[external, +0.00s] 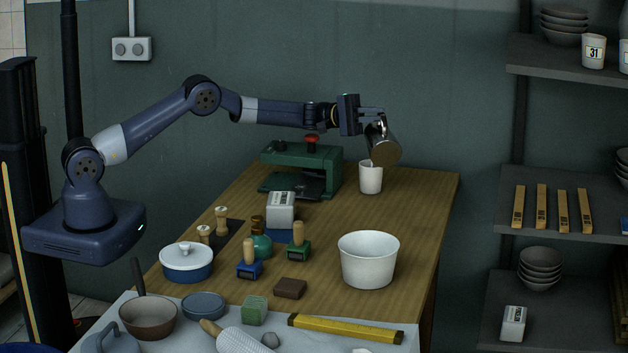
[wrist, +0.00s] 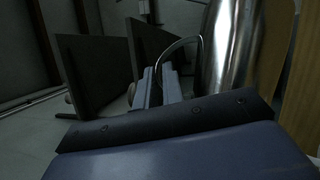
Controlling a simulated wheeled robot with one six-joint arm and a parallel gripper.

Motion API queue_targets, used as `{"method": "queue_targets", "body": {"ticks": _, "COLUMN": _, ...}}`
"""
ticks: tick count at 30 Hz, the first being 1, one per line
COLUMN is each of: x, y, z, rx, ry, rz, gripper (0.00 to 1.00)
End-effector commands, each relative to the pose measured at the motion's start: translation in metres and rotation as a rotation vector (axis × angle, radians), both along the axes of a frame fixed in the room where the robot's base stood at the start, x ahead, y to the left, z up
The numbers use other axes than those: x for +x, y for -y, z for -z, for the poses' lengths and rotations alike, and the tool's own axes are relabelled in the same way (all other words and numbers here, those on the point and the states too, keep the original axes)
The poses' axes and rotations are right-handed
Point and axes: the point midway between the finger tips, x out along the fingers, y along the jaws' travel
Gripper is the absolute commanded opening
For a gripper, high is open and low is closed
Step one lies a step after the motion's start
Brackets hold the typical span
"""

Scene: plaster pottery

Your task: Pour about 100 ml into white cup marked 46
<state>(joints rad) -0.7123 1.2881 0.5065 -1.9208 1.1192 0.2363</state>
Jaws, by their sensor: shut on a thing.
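My gripper (external: 371,114) is shut on a metal jug (external: 379,136) and holds it in the air at the back of the table. The jug is steeply tilted, with its mouth low and its brownish opening or contents toward the camera. A white cup (external: 370,179) stands upright on the table just below the jug's lower lip. No number shows on its visible side, and its inside is mostly hidden. In the wrist view the shiny jug (wrist: 224,45) stands beside my gripper (wrist: 160,88), with its thin handle between the fingers. I cannot clearly make out a stream.
A green press (external: 325,165) with a red knob stands close left of the cup. A large white bowl (external: 368,262) stands nearer the front. Stamps, a lidded blue pot (external: 187,266) and other tools crowd the front left. The table's right edge (external: 447,215) is close to the cup.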

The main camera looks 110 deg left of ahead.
Motion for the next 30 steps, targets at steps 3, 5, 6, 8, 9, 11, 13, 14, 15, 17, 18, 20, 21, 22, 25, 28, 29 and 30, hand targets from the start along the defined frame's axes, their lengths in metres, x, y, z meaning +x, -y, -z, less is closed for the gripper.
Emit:
{"method": "queue_targets", "body": {"ticks": 3, "x": 0.006, "y": 0.016, "z": 0.004, "rx": 0.068, "ry": -0.035, "rz": 0.005, "gripper": 0.00}}
{"method": "queue_targets", "body": {"ticks": 5, "x": 0.008, "y": 0.020, "z": 0.016, "rx": 0.115, "ry": -0.052, "rz": 0.004, "gripper": 0.00}}
{"method": "queue_targets", "body": {"ticks": 6, "x": 0.009, "y": 0.023, "z": 0.018, "rx": 0.145, "ry": -0.064, "rz": 0.006, "gripper": 0.00}}
{"method": "queue_targets", "body": {"ticks": 8, "x": 0.011, "y": 0.028, "z": 0.021, "rx": 0.188, "ry": -0.085, "rz": 0.007, "gripper": 0.00}}
{"method": "queue_targets", "body": {"ticks": 9, "x": 0.012, "y": 0.030, "z": 0.022, "rx": 0.215, "ry": -0.098, "rz": 0.008, "gripper": 0.00}}
{"method": "queue_targets", "body": {"ticks": 11, "x": 0.013, "y": 0.032, "z": 0.028, "rx": 0.241, "ry": -0.112, "rz": 0.008, "gripper": 0.00}}
{"method": "queue_targets", "body": {"ticks": 13, "x": 0.013, "y": 0.032, "z": 0.028, "rx": 0.251, "ry": -0.118, "rz": 0.008, "gripper": 0.00}}
{"method": "queue_targets", "body": {"ticks": 14, "x": 0.013, "y": 0.033, "z": 0.028, "rx": 0.253, "ry": -0.118, "rz": 0.009, "gripper": 0.00}}
{"method": "queue_targets", "body": {"ticks": 15, "x": 0.013, "y": 0.033, "z": 0.029, "rx": 0.258, "ry": -0.120, "rz": 0.008, "gripper": 0.00}}
{"method": "queue_targets", "body": {"ticks": 17, "x": 0.014, "y": 0.034, "z": 0.033, "rx": 0.275, "ry": -0.128, "rz": 0.009, "gripper": 0.00}}
{"method": "queue_targets", "body": {"ticks": 18, "x": 0.014, "y": 0.036, "z": 0.037, "rx": 0.292, "ry": -0.135, "rz": 0.009, "gripper": 0.00}}
{"method": "queue_targets", "body": {"ticks": 20, "x": 0.016, "y": 0.038, "z": 0.044, "rx": 0.325, "ry": -0.151, "rz": 0.011, "gripper": 0.00}}
{"method": "queue_targets", "body": {"ticks": 21, "x": 0.016, "y": 0.040, "z": 0.048, "rx": 0.347, "ry": -0.161, "rz": 0.012, "gripper": 0.00}}
{"method": "queue_targets", "body": {"ticks": 22, "x": 0.017, "y": 0.041, "z": 0.051, "rx": 0.363, "ry": -0.169, "rz": 0.013, "gripper": 0.00}}
{"method": "queue_targets", "body": {"ticks": 25, "x": 0.018, "y": 0.043, "z": 0.061, "rx": 0.410, "ry": -0.191, "rz": 0.012, "gripper": 0.00}}
{"method": "queue_targets", "body": {"ticks": 28, "x": 0.019, "y": 0.045, "z": 0.065, "rx": 0.442, "ry": -0.206, "rz": 0.014, "gripper": 0.00}}
{"method": "queue_targets", "body": {"ticks": 29, "x": 0.019, "y": 0.045, "z": 0.066, "rx": 0.447, "ry": -0.209, "rz": 0.013, "gripper": 0.00}}
{"method": "queue_targets", "body": {"ticks": 30, "x": 0.019, "y": 0.046, "z": 0.066, "rx": 0.452, "ry": -0.211, "rz": 0.014, "gripper": 0.00}}
